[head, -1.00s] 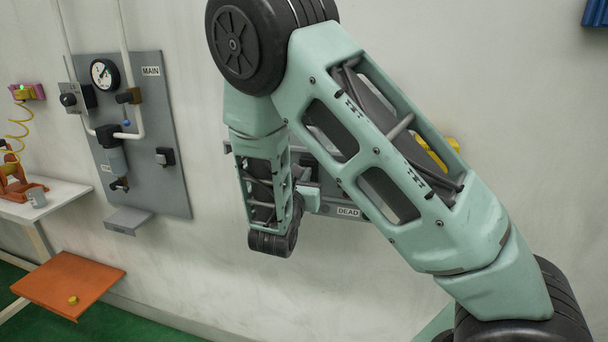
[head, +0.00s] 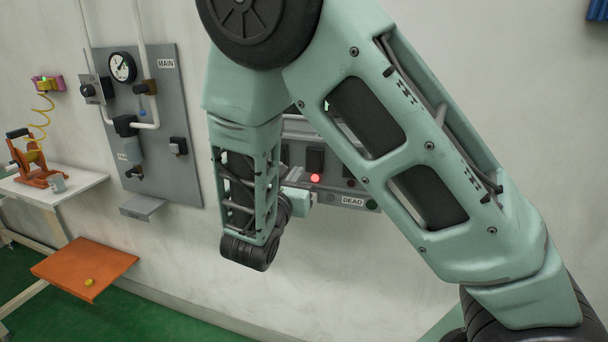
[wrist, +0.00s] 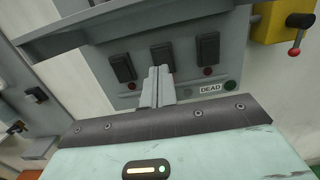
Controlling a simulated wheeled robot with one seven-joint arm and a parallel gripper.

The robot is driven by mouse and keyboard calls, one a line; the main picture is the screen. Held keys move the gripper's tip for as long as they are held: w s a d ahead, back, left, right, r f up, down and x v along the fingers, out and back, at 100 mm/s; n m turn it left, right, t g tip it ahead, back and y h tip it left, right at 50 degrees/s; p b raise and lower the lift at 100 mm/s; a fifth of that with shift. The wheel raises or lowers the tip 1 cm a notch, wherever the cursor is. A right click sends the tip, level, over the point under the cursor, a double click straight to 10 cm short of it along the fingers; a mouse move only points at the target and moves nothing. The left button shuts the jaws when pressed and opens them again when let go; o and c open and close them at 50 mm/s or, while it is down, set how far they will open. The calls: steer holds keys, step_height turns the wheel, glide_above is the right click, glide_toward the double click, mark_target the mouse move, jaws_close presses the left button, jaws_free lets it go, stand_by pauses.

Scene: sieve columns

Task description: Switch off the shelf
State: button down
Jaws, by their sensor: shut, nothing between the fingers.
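A grey panel (wrist: 187,88) on the wall carries a row of black rocker switches: a left one (wrist: 121,67), a middle one (wrist: 162,57) and a right one (wrist: 207,52). My gripper (wrist: 158,72) is shut and empty, its fingertips just below or at the lower end of the middle switch; I cannot tell whether they touch. Dark red lamps show under the left switch (wrist: 131,86) and the right switch (wrist: 208,71). The fingers cover the spot under the middle one. In the head view a red lamp (head: 315,177) glows on the panel. No shelf name is readable.
The panel has a "DEAD" label (wrist: 210,89) and a green button (wrist: 230,84). A yellow box (wrist: 272,22) with a red-knobbed lever is at right. A grey ledge (wrist: 100,22) overhangs the switches. A "MAIN" board (head: 160,120) hangs at left, above an orange shelf (head: 85,265).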

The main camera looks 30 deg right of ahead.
steer(key=shift+r+v, duration=0.2)
steer(key=shift+v, duration=0.6)
steer(key=shift+r+v, duration=0.15)
steer(key=shift+v, duration=0.65)
